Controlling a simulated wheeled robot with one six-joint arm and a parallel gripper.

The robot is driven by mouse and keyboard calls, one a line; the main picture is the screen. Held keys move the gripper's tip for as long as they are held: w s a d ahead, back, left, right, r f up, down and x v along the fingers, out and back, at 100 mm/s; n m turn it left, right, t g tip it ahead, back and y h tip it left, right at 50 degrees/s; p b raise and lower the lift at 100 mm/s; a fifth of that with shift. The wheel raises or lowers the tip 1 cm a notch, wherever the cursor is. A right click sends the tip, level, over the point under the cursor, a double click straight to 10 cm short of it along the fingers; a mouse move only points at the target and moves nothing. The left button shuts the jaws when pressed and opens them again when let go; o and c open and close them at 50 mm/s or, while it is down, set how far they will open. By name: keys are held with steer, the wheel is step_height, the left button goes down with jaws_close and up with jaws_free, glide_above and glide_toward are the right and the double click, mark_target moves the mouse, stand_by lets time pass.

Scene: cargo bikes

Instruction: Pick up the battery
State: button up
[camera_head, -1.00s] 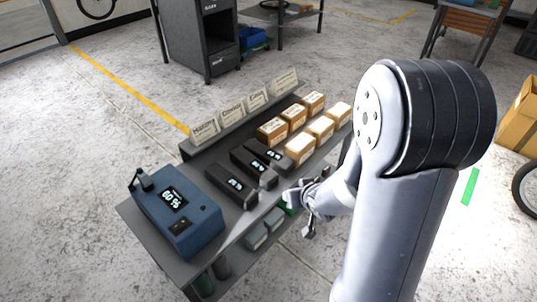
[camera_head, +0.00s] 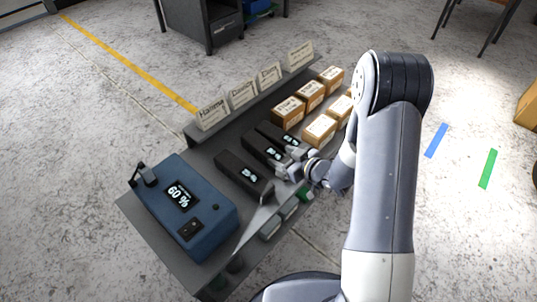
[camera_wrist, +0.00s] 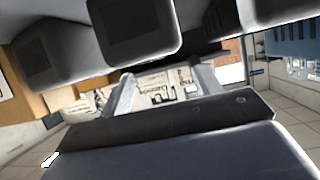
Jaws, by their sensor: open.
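Three dark batteries with lit displays lie side by side on the grey bench. In the head view they are a left battery (camera_head: 243,174), a middle battery (camera_head: 265,151) and a right battery (camera_head: 273,132). My gripper (camera_head: 290,162) is open at the front ends of the middle and right batteries. Whether it touches either one cannot be told. In the wrist view, the pale fingers of my gripper (camera_wrist: 163,86) stand apart with nothing clearly between them. Large dark block ends, which look like batteries, fill the top of that view.
A blue charger box (camera_head: 184,208) showing 60 % stands at the bench's left end. Several small cardboard boxes (camera_head: 320,130) stand right of the batteries. Name cards (camera_head: 243,93) line the back ledge. Items sit on a lower shelf under the front edge.

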mark_target(271, 152)
steer(key=b+x, duration=0.1)
steer(key=x, duration=0.4)
steer(key=shift+w+a+f, duration=0.1)
steer(key=shift+w+f, duration=0.15)
steer(key=shift+c, duration=0.3)
jaws_close()
steer(key=shift+r, duration=0.15)
